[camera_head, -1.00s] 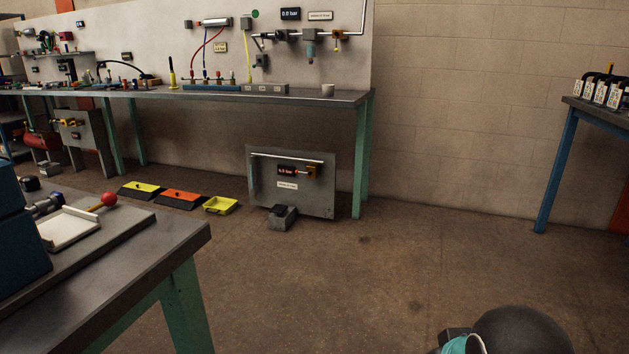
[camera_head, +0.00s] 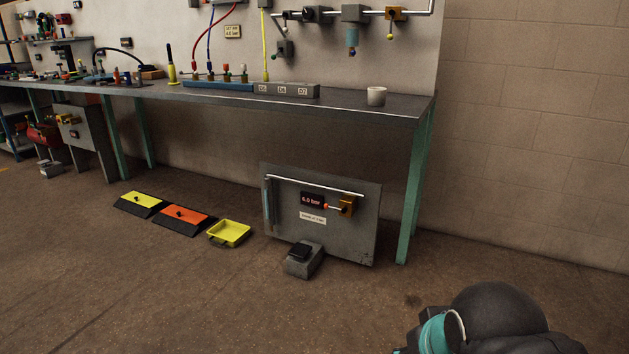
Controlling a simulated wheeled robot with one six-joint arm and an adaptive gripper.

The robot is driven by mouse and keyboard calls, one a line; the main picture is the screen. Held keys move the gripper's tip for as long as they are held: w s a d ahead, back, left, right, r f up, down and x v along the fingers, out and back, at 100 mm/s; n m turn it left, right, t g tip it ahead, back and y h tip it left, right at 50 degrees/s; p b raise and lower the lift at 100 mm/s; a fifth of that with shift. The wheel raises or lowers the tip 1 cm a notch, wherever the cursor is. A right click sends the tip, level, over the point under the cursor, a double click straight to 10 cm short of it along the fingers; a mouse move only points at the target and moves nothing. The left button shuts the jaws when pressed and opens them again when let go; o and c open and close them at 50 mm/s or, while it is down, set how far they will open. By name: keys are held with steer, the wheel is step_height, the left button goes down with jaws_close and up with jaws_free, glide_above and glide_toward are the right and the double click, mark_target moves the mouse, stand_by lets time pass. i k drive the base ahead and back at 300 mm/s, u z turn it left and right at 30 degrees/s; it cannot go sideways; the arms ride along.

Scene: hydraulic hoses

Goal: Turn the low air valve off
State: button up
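The low air valve (camera_head: 347,205) is a yellow-orange block on a grey upright panel (camera_head: 350,240) that stands on the floor under the bench. Its short lever points left and ends in an orange-red knob (camera_head: 327,206). A small dark display (camera_head: 312,200) left of it reads about 6.0 bar in red, with a white label (camera_head: 313,218) below whose text is too small to read. A black and teal part of my arm (camera_head: 480,325) shows at the bottom right, well short of the panel. My gripper is not in view.
A grey foot pedal box (camera_head: 304,262) stands on the floor before the panel. A yellow tray (camera_head: 230,233) and orange and yellow wedges (camera_head: 184,218) lie to its left. The bench (camera_head: 390,108) overhangs the panel, with a green leg at its right.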

mark_target(325, 206)
steer(key=u, duration=0.05)
steer(key=i, duration=0.7)
steer(key=u, duration=0.05)
steer(key=k, duration=0.65)
steer(key=u, duration=0.5)
steer(key=i, duration=0.6)
steer(key=u, duration=0.55)
steer(key=i, duration=0.9)
steer(key=z, duration=0.4)
